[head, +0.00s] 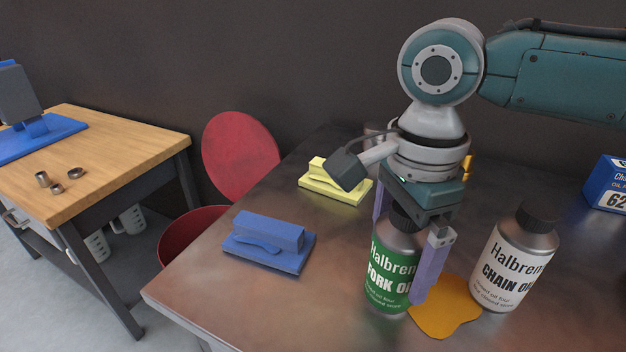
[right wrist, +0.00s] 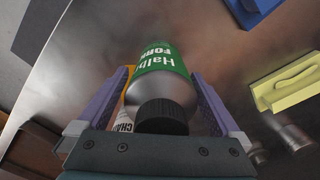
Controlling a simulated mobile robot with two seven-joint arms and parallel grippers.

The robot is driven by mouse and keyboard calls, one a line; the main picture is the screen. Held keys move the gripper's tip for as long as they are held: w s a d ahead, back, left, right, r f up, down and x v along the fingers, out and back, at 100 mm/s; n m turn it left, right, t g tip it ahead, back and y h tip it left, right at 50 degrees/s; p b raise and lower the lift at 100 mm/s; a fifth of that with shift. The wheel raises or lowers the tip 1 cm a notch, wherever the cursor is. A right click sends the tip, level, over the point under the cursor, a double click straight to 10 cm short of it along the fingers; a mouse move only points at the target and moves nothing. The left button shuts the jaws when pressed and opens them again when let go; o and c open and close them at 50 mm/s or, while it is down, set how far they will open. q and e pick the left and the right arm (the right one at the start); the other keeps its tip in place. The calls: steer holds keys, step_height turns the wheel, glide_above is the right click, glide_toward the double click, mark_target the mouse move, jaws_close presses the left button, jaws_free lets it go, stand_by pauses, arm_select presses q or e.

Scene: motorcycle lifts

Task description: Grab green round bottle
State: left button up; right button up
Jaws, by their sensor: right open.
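The green round bottle (head: 390,268), labelled Halbren Fork Oil with a dark cap, stands upright on the metal table. My right gripper (head: 402,250) comes down over it from above, with its purple fingers on either side of the bottle. The jaws are open. In the right wrist view the bottle (right wrist: 162,78) lies between the two fingers (right wrist: 160,100), its black cap close to the palm. Part of the bottle's top is hidden behind the gripper in the head view. My left gripper does not show.
A white Chain Oil bottle (head: 512,262) stands close on the right, beside an orange patch (head: 443,312) on the table. A blue block-like tool (head: 268,240) and a yellow one (head: 333,184) lie left and behind. A blue box (head: 607,184) is at far right. The front left tabletop is clear.

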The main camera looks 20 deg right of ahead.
jaws_close()
stand_by(0.8)
